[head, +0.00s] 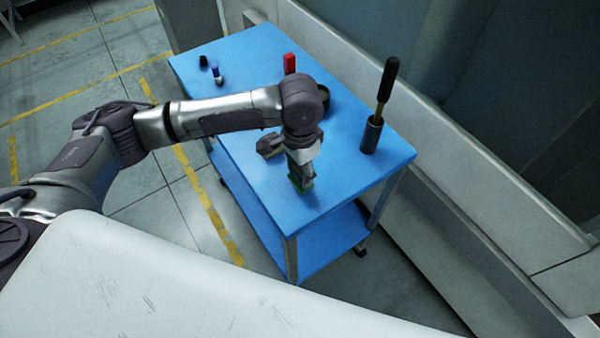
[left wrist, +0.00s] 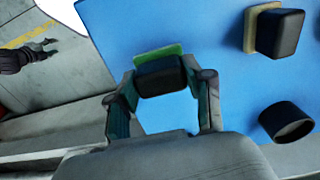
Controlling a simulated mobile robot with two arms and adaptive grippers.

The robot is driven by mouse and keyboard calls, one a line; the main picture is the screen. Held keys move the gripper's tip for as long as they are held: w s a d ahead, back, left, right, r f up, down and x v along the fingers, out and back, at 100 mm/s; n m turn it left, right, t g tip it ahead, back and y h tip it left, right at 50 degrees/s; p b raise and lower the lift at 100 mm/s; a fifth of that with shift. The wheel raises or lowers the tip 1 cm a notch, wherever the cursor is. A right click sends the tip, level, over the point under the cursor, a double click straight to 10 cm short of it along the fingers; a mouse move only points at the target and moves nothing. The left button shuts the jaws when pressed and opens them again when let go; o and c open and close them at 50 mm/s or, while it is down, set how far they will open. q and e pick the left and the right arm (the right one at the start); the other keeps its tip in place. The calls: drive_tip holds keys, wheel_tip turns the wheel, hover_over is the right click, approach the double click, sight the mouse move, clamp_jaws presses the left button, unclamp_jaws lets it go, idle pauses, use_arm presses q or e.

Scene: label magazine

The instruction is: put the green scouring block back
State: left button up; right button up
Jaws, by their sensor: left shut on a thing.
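My left gripper (head: 301,174) (left wrist: 163,88) points down over the near part of the blue tabletop. Its fingers are shut on the green scouring block (left wrist: 158,54), which has a dark upper body and a green pad below. The block's green edge also shows under the fingertips in the head view (head: 303,184). It is at or just above the tabletop; I cannot tell whether it touches. My right gripper is not in view.
The blue cart top (head: 245,185) also bears a dark holder with a black-handled tool (head: 372,135), a red item (head: 289,63) and small items (head: 217,75) at the far left. The left wrist view shows a tan-padded dark block (left wrist: 270,33) and a dark cup (left wrist: 287,122).

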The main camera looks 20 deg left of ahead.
sight(300, 177)
use_arm(q)
drive_tip(key=shift+f, duration=1.5)
drive_tip(key=o, duration=1)
drive_tip(key=shift+r, duration=0.15)
wheel_tip(300, 177, up, 12)
drive_tip(key=shift+f+b, duration=0.1)
drive_tip(key=shift+b, duration=0.55)
